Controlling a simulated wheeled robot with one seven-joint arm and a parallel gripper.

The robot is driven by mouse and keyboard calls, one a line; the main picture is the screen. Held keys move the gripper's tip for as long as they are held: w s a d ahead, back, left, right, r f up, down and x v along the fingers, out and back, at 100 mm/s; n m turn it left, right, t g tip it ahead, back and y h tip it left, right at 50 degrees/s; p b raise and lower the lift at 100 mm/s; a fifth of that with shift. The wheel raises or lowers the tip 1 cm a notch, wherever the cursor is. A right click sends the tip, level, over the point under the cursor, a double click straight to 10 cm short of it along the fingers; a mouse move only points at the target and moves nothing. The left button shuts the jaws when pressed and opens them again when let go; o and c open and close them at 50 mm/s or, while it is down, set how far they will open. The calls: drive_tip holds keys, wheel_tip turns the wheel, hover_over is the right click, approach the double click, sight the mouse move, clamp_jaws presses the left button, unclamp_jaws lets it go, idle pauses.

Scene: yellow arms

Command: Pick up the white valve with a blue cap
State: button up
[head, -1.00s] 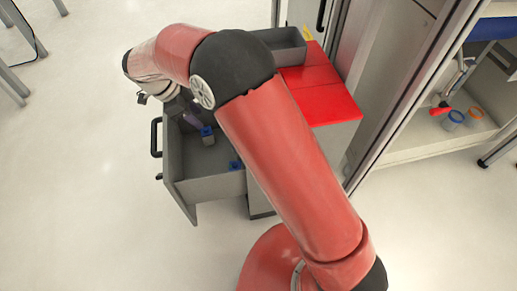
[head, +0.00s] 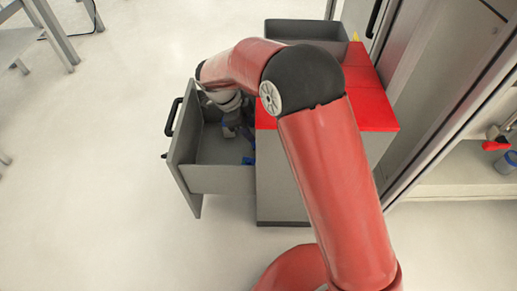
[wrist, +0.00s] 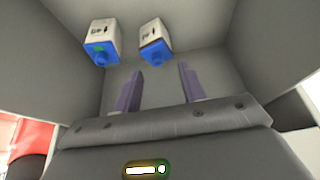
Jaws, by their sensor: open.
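In the wrist view two white valves with blue caps lie on the drawer floor, a left valve (wrist: 102,40) and a right valve (wrist: 155,38). The left cap also has a green spot. My gripper (wrist: 159,69) is open, with its two purple-grey fingers apart and nothing between them. The right valve appears just beyond the fingertips, near the gap; the left valve is outside the left finger. In the head view my gripper is down in the open grey drawer (head: 218,181), its tips unclear. Only a blue part of one valve (head: 248,160) shows there.
The drawer walls stand close around my gripper. The drawer belongs to a grey cabinet with a red top (head: 365,105). An open grey bin (head: 305,30) sits behind. A shelf unit (head: 465,175) stands at the right.

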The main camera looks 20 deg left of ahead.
drive_tip(key=x, duration=0.3)
drive_tip(key=shift+s+d+f, duration=0.15)
drive_tip(key=shift+d+f, duration=0.1)
drive_tip(key=shift+f, duration=0.1)
clamp_jaws()
